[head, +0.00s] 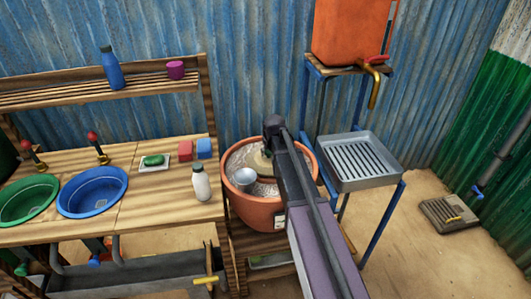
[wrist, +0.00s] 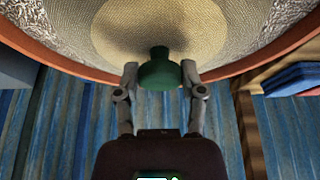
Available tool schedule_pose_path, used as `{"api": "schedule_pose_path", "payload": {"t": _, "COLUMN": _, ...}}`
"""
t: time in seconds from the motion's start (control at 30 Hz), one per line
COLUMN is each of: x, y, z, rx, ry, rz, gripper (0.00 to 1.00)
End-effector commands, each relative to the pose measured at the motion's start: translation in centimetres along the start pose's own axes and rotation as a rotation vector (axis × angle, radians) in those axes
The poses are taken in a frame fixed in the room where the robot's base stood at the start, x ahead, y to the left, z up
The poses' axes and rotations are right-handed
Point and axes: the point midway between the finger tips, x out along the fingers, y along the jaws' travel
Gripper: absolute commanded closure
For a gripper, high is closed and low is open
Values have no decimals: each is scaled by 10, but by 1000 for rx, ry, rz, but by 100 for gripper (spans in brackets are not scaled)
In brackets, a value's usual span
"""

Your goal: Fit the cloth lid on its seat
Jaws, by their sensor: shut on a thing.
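The cloth lid (wrist: 205,32) is a round tan woven disc with a green knob (wrist: 158,72). In the wrist view my gripper (wrist: 160,78) has its two fingers on either side of the knob, shut on it. The lid lies over the middle of a wide terracotta pot (head: 253,214) with a ring of speckled grey fill (head: 243,156). In the head view my arm covers most of the lid, and only a tan edge (head: 261,160) shows. The seat under the lid is hidden, and I cannot tell whether the lid touches it.
A white bottle (head: 201,183) stands on the wooden counter (head: 130,205) to the left. A metal draining tray (head: 358,161) on a blue stand is close on the right, below an orange tank (head: 350,32).

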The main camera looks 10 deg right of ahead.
Motion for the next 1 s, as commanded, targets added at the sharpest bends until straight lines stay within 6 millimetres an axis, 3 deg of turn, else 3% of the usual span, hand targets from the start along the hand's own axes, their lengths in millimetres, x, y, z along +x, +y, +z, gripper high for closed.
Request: {"api": "schedule_pose_path", "payload": {"t": 1.0, "x": 5, "y": 0, "z": 2, "rx": 0, "ry": 0, "rz": 0, "gripper": 86}}
